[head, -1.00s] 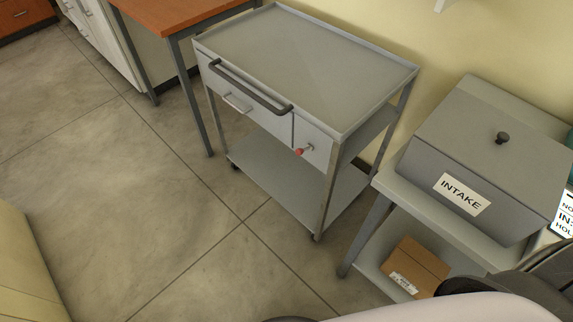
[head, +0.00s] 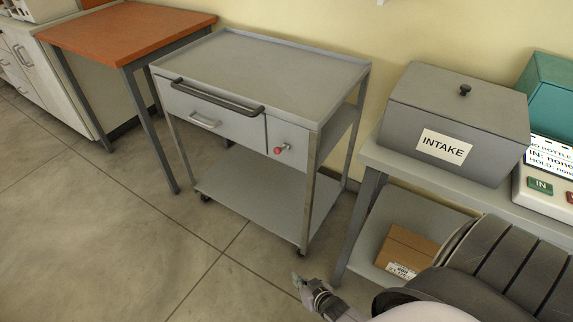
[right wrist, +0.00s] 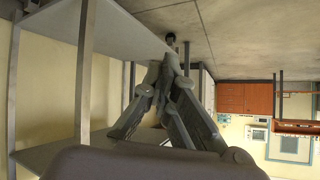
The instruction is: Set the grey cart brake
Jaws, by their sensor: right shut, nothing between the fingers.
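The grey cart (head: 255,75) stands against the wall in the middle of the head view. It has a dark handle bar, a drawer and a lower shelf (head: 245,195). A small lever with a red knob (head: 279,150) sticks out of its front right panel. My right gripper (head: 297,278) is low in front of the cart's right front caster, apart from the lever. In the right wrist view its fingers (right wrist: 170,58) are shut with nothing between them. Grey shelves show at left there; I cannot tell surely whether they are the cart's. My left gripper is not in view.
An orange-topped table (head: 125,35) stands left of the cart. At right, a grey table (head: 385,158) carries a grey INTAKE box (head: 455,110) and a button panel (head: 548,165). A cardboard box (head: 405,250) lies on its lower shelf. Floor in front of the cart is clear.

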